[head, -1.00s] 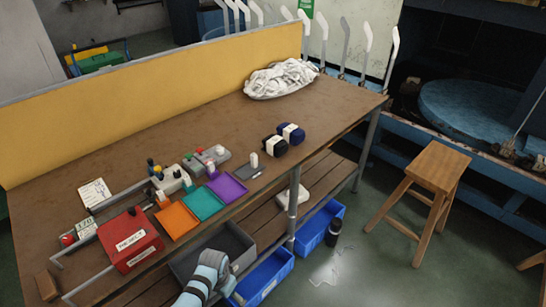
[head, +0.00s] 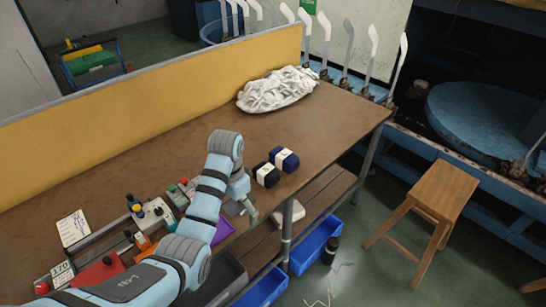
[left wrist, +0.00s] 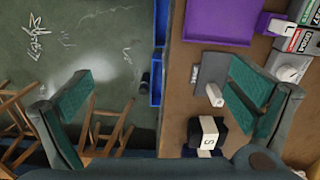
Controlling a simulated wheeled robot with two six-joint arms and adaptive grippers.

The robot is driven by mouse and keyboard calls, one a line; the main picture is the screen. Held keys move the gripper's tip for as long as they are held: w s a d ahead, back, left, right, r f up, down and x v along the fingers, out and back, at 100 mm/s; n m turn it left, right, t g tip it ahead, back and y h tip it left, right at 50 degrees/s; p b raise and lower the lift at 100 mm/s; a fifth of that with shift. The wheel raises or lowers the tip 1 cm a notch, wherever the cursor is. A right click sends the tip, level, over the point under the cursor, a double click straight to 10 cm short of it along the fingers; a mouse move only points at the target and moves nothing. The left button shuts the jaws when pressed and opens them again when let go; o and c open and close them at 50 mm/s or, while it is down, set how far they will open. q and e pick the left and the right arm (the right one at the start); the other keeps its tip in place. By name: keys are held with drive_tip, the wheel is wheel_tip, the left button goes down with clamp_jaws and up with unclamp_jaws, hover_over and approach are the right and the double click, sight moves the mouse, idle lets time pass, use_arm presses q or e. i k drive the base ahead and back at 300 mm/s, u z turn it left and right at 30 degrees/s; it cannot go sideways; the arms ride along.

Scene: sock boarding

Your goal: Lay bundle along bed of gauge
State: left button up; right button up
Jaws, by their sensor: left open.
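A black sock bundle (head: 265,175) with a white band lies on the bench near its front edge. A dark blue bundle (head: 285,159) with a white band lies just behind it to the right. In the left wrist view the black bundle (left wrist: 207,131) shows an "S" on its band. A flat grey plate (left wrist: 209,68) with a white peg (left wrist: 214,95), which looks like the gauge, lies near the bench edge beside it. My left gripper (head: 246,207) is open and empty, above the bench's front edge, left of the bundles. Its fingers spread wide in the wrist view (left wrist: 160,82). My right gripper is out of view.
A purple tray (head: 222,231), a red box (head: 97,273) and small grey units stand left, partly behind my left arm. A crumpled white heap (head: 278,90) lies at the back right. Blue bins (head: 316,243) sit below, and a wooden stool (head: 440,190) stands right. The middle bench is clear.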

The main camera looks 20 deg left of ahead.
sight(99, 256)
drive_tip(key=i, duration=0.9)
